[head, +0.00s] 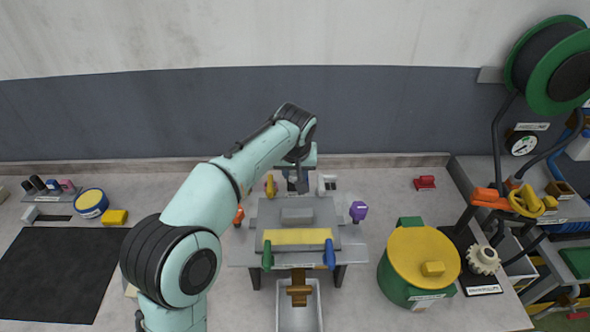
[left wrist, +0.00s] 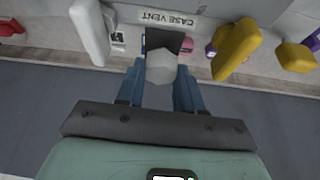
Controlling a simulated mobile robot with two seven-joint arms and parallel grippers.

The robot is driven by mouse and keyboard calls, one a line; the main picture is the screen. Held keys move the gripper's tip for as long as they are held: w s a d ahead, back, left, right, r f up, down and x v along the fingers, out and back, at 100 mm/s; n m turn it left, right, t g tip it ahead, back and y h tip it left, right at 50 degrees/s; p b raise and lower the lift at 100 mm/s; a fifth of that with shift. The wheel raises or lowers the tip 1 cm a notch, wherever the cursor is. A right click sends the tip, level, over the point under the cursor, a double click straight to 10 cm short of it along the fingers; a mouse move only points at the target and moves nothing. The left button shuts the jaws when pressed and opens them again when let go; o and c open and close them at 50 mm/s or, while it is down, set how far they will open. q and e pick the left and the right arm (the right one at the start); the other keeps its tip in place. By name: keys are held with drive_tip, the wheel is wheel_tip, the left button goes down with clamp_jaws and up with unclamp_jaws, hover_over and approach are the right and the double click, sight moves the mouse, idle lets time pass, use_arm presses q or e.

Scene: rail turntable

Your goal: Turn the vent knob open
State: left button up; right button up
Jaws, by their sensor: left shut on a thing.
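The vent knob (left wrist: 162,66) is a light grey, faceted knob in the left wrist view. It sits by a white label reading CASE VENT (left wrist: 168,17), which appears upside down. My left gripper (left wrist: 159,84) has its two blue fingers on either side of the knob and is shut on it. In the head view my left gripper (head: 297,187) is at the back of the grey case (head: 268,212), and the knob is hidden behind the gripper and arm. How far the knob is turned cannot be told. My right gripper is in neither view.
A yellow handle (left wrist: 237,48) and a white handle (left wrist: 90,32) flank the knob closely. Green (head: 267,256) and blue (head: 329,254) handles are at the case's front. A green drum with a yellow lid (head: 411,258) stands to the right. The bench behind right is mostly clear.

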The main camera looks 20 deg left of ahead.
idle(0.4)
use_arm(q)
drive_tip(key=o, duration=1)
drive_tip(key=shift+o, duration=0.2)
drive_tip(key=shift+r, duration=0.1)
drive_tip(key=p+v, duration=0.1)
drive_tip(key=v, duration=1.2)
drive_tip(key=shift+s, duration=0.2)
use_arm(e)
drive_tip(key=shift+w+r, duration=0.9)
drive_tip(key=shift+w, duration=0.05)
